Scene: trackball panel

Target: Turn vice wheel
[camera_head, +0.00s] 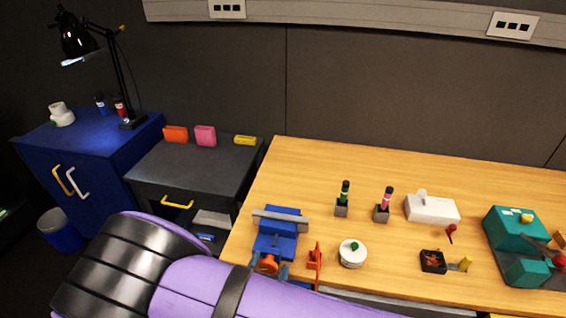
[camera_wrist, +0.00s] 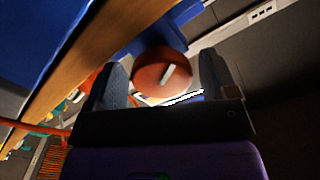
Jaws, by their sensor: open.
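The blue vice (camera_head: 276,236) is mounted at the wooden table's front left, with a grey jaw bar across its far end. Its orange-red wheel (camera_head: 267,264) is on the near side. In the wrist view the wheel (camera_wrist: 150,82) shows as a round disc with a pale bar on its face. My gripper (camera_wrist: 163,68) is open, with one dark finger on each side of the wheel. Narrow gaps seem to separate the fingers from its rim; contact cannot be told. The vice's blue body (camera_wrist: 165,38) is beyond the wheel.
An orange clamp-like object (camera_head: 315,257) and a round white container (camera_head: 352,254) stand close right of the vice. Two upright handled tools, a white box (camera_head: 432,208) and a teal machine (camera_head: 515,228) are farther right. A dark drawer cabinet (camera_head: 190,165) stands left of the table.

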